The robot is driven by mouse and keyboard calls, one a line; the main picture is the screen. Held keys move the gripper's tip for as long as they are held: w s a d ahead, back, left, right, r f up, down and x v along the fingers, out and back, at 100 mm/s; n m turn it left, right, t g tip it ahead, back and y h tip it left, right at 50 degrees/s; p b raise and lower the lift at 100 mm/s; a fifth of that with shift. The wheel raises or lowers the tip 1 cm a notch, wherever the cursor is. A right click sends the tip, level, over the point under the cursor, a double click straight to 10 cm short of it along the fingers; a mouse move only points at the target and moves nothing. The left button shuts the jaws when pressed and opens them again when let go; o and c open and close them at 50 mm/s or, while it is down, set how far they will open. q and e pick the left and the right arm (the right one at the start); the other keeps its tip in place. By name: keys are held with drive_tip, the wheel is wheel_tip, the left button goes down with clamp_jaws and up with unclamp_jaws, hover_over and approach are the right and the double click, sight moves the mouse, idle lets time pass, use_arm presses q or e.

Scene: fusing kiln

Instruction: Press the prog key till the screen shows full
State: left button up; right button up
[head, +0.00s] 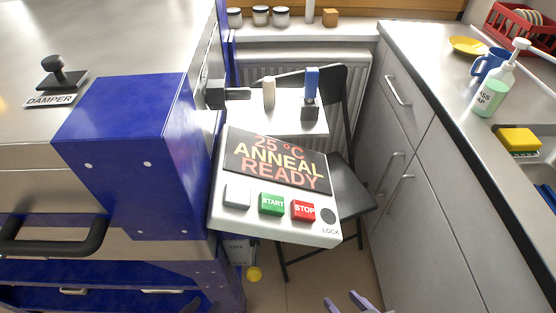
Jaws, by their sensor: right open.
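The control box (222,220) stands beside the blue kiln, its sloped face toward me. Its screen (278,163) reads "25 °C ANNEAL READY". Below the screen is a row of keys: a plain grey key (237,195) with no legible label, a green START key (271,203) and a red STOP key (303,210). No key shows the word prog. My right gripper (347,303) is at the bottom edge, open and empty, below and right of the box, touching nothing.
A round dark LOCK (328,216) sits right of STOP. The blue kiln (135,150) with its black handle (55,240) fills the left. A black chair (350,190) stands behind the box. A counter (450,90) runs along the right.

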idle(0.4)
use_arm(q)
clamp_jaws()
idle(1.5)
